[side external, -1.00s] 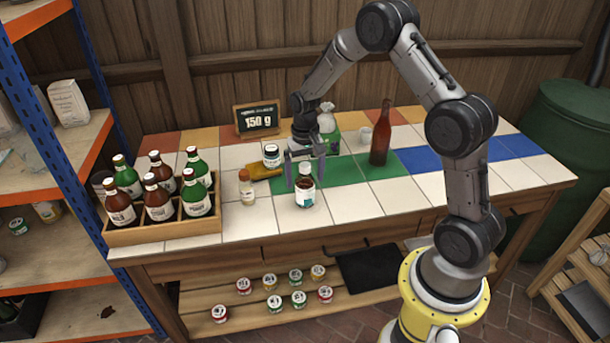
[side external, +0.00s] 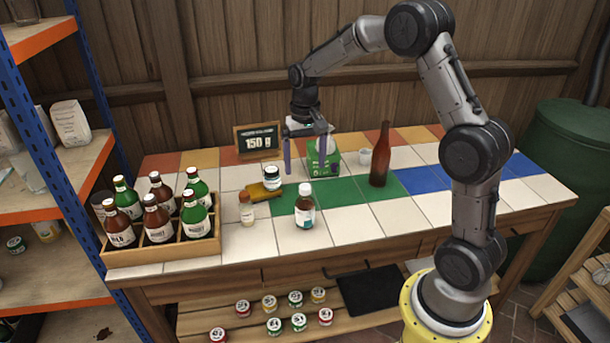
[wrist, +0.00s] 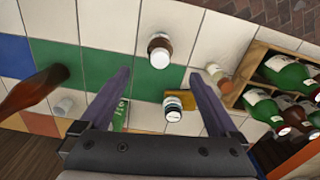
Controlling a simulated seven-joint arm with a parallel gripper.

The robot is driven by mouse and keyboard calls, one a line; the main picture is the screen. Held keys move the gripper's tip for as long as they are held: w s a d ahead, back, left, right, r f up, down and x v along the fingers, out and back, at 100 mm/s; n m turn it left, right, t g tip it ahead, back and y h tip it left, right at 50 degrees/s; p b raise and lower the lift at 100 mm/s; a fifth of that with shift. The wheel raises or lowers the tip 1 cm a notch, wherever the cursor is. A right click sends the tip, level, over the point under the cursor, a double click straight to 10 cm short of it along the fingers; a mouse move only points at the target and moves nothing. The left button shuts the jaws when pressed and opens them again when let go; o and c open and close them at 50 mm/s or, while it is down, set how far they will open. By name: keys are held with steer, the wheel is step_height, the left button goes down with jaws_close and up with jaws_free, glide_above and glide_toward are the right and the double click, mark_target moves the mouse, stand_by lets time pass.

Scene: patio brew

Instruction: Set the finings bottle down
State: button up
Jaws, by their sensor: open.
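The finings bottle, which I take to be the brown one with a white cap and a white-and-teal label (side external: 305,208), stands upright on the tiled bench at the front edge of the green tiles. In the wrist view it shows from above (wrist: 160,48), beyond my fingertips. My gripper (side external: 306,166) is open and empty, raised above the bench behind the bottle and apart from it. Its two purple fingers also show spread in the wrist view (wrist: 158,75).
A crate (side external: 165,248) of several bottles stands at left. A tall brown bottle (side external: 380,160) stands right. White front tiles right of the finings bottle are clear.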

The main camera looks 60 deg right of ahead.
steer(key=shift+r, duration=0.4)
steer(key=s+a+r+n+t, duration=0.45)
steer(key=s+a+r, duration=0.7)
steer(key=s, duration=0.35)
steer(key=s+a+f+n+t, duration=0.1)
steer(key=s+a+n, duration=0.1)
steer(key=s, duration=0.7)
steer(key=shift+s+a+n, duration=0.3)
steer(key=shift+n, duration=0.25)
